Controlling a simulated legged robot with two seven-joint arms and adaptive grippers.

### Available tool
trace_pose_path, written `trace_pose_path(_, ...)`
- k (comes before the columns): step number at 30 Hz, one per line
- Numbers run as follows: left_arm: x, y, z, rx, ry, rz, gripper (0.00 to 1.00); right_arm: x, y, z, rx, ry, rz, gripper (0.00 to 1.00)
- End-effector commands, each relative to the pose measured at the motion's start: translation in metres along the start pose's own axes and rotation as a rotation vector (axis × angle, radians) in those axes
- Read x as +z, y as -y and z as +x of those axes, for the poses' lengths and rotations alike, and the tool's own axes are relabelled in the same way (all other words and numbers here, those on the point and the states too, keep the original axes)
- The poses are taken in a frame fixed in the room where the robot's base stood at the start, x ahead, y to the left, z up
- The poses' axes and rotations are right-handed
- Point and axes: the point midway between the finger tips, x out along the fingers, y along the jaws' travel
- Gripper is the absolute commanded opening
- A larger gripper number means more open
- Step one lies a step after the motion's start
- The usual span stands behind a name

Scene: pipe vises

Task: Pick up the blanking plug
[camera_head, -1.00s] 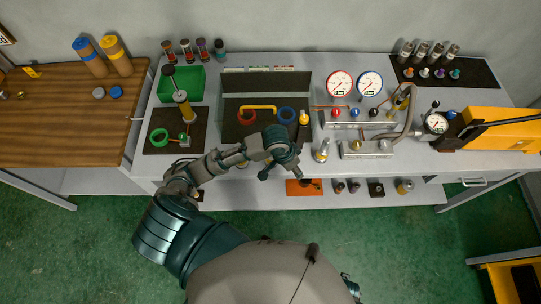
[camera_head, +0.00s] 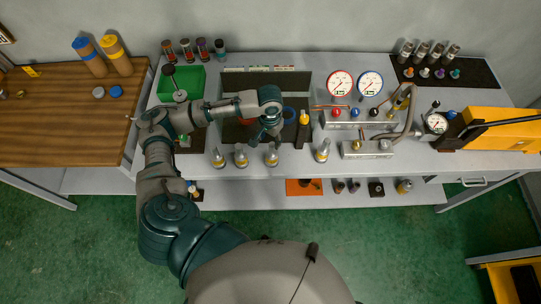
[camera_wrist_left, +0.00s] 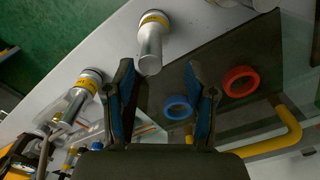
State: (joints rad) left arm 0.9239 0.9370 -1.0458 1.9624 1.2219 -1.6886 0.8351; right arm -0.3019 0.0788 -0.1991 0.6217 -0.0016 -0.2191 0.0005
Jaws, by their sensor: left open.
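My left gripper (camera_head: 263,140) is open and empty above the front of the bench, by the dark tray. Its two fingers also show in the left wrist view (camera_wrist_left: 161,78), spread apart with nothing between them. Silver fittings with yellow bands stand along the bench's front edge: a left one (camera_head: 218,158), a middle one (camera_head: 241,156), one just below my gripper (camera_head: 272,157) and a right one (camera_head: 322,151). In the wrist view one fitting (camera_wrist_left: 151,42) lies beyond the fingertips and another (camera_wrist_left: 79,98) is to the left. I cannot tell which thing is the blanking plug.
A black tool with a yellow top (camera_head: 303,130) stands right of my gripper. A gauge manifold (camera_head: 345,122) is farther right.

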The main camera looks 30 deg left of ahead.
Motion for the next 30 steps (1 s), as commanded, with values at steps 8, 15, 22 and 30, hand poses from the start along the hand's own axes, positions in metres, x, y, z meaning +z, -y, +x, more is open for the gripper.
trace_pose_path(8,0.000,-0.005,0.026,-0.002,0.001,0.002,0.56,-0.001,0.000,-0.001,0.000,0.001,-0.001,0.00)
trace_pose_path(15,0.000,-0.003,0.063,0.000,0.001,0.000,0.56,-0.001,-0.001,-0.004,0.000,0.001,0.000,0.00)
trace_pose_path(22,0.000,-0.002,0.074,0.001,-0.001,0.001,0.56,-0.001,-0.001,-0.005,0.000,0.001,0.000,0.00)
trace_pose_path(30,-0.001,-0.003,0.073,0.000,-0.001,0.001,0.16,-0.001,0.000,-0.004,0.000,0.001,0.001,0.00)
